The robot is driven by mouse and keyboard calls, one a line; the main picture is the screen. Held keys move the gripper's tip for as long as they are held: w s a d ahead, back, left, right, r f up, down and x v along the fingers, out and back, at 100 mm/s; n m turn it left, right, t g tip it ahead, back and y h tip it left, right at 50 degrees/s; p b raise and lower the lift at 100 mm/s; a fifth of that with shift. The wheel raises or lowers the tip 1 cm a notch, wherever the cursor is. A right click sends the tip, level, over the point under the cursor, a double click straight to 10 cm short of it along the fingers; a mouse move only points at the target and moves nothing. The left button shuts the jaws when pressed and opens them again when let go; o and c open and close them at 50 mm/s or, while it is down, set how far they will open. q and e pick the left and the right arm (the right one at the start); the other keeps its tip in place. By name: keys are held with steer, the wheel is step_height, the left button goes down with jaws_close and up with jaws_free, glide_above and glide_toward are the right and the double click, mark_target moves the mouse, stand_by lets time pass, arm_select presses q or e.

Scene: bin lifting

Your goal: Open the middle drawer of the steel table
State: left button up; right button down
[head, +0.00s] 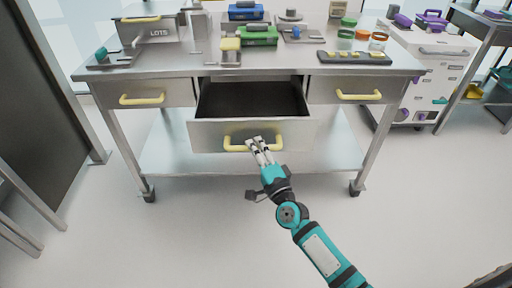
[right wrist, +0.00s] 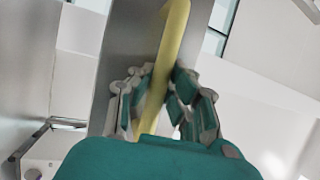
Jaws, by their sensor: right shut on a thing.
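The steel table (head: 290,63) stands ahead in the head view. Its middle drawer (head: 204,134) is pulled out toward me, and its dark, empty-looking inside shows. A yellow handle (head: 234,147) is on the drawer front. My right gripper (head: 262,150) is shut on this handle near its right part. In the right wrist view the yellow handle (right wrist: 171,50) runs between the two teal-padded fingers of the gripper (right wrist: 160,105). My left gripper is not in view.
Left and right drawers with yellow handles (head: 142,99) (head: 359,96) are closed. On the tabletop are a grey LOTS box (head: 152,38), a green case (head: 258,38) and several jars. A white drawer cart (head: 425,75) stands at the right. The floor in front is clear.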

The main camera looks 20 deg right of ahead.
steer(key=shift+s+f, duration=0.1)
steer(key=shift+s, duration=0.05)
steer(key=c, duration=1.2)
jaws_free()
steer(key=shift+c, duration=0.2)
steer(key=v, duration=1.2)
